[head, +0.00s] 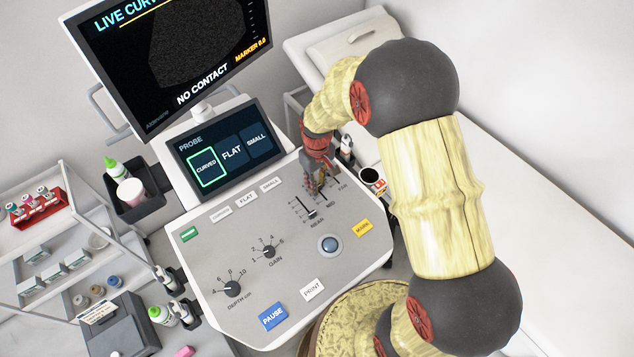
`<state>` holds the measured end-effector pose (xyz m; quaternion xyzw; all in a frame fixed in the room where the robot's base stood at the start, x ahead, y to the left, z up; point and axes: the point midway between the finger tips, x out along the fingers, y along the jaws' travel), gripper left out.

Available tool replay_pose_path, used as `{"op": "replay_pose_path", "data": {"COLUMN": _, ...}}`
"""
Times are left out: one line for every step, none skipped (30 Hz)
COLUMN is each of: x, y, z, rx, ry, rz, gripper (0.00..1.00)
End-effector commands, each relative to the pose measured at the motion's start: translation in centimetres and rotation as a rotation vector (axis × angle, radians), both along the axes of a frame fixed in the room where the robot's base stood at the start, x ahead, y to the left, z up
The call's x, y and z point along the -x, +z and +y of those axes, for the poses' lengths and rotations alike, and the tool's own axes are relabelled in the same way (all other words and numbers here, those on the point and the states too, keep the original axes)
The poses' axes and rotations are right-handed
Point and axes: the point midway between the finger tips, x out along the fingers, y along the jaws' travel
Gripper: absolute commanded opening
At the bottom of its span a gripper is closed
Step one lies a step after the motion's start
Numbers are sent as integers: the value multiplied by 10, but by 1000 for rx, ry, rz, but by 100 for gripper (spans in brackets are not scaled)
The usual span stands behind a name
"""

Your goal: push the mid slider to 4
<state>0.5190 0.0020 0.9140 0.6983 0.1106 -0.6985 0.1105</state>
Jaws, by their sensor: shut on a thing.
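The ultrasound console's panel (205,260) has a group of three sliders at its upper right, labelled NEAR, MID and FAR. The near slider (311,214) shows a dark knob low on its track. The mid slider (324,198) lies behind it, with the upper part of its track covered by my gripper. My gripper (316,188) points down at the panel and is shut on what appears to be the mid slider's knob. The knob is hidden by the fingers, so its exact scale position cannot be read. The far slider is partly hidden too.
A trackball (329,244) and a yellow MARK button (362,228) are near the sliders. A dark cup (371,177) stands at the panel's right edge. The probe touchscreen (222,146) rises behind. Knobs and a blue PAUSE button (272,317) are at left and front.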

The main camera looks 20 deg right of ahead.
Motion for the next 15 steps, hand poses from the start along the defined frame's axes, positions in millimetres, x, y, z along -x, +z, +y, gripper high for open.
{"op": "replay_pose_path", "data": {"x": 0, "y": 0, "z": 0, "rx": 0, "ry": 0, "rz": 0, "gripper": 0}}
{"op": "replay_pose_path", "data": {"x": 0, "y": 0, "z": 0, "rx": 0, "ry": 0, "rz": 0, "gripper": 0}}
{"op": "replay_pose_path", "data": {"x": 0, "y": 0, "z": 0, "rx": 0, "ry": 0, "rz": 0, "gripper": 0}}
{"op": "replay_pose_path", "data": {"x": 0, "y": 0, "z": 0, "rx": 0, "ry": 0, "rz": 0, "gripper": 0}}
{"op": "replay_pose_path", "data": {"x": 0, "y": 0, "z": 0, "rx": 0, "ry": 0, "rz": 0, "gripper": 0}}
{"op": "replay_pose_path", "data": {"x": 0, "y": 0, "z": 0, "rx": 0, "ry": 0, "rz": 0, "gripper": 0}}
{"op": "replay_pose_path", "data": {"x": 0, "y": 0, "z": 0, "rx": 0, "ry": 0, "rz": 0, "gripper": 0}}
{"op": "replay_pose_path", "data": {"x": 0, "y": 0, "z": 0, "rx": 0, "ry": 1, "rz": 0, "gripper": 0}}
{"op": "replay_pose_path", "data": {"x": -1, "y": 0, "z": 0, "rx": 0, "ry": 1, "rz": 0, "gripper": 0}}
{"op": "replay_pose_path", "data": {"x": -2, "y": 0, "z": 1, "rx": 0, "ry": 1, "rz": 0, "gripper": 0}}
{"op": "replay_pose_path", "data": {"x": -4, "y": 0, "z": 1, "rx": 0, "ry": 1, "rz": 0, "gripper": 0}}
{"op": "replay_pose_path", "data": {"x": -8, "y": 0, "z": 3, "rx": 0, "ry": 2, "rz": 1, "gripper": 0}}
{"op": "replay_pose_path", "data": {"x": -12, "y": 0, "z": 4, "rx": 0, "ry": 2, "rz": 1, "gripper": 0}}
{"op": "replay_pose_path", "data": {"x": -17, "y": 0, "z": 6, "rx": 0, "ry": 2, "rz": 0, "gripper": 0}}
{"op": "replay_pose_path", "data": {"x": -22, "y": -1, "z": 7, "rx": 0, "ry": 3, "rz": 0, "gripper": 0}}
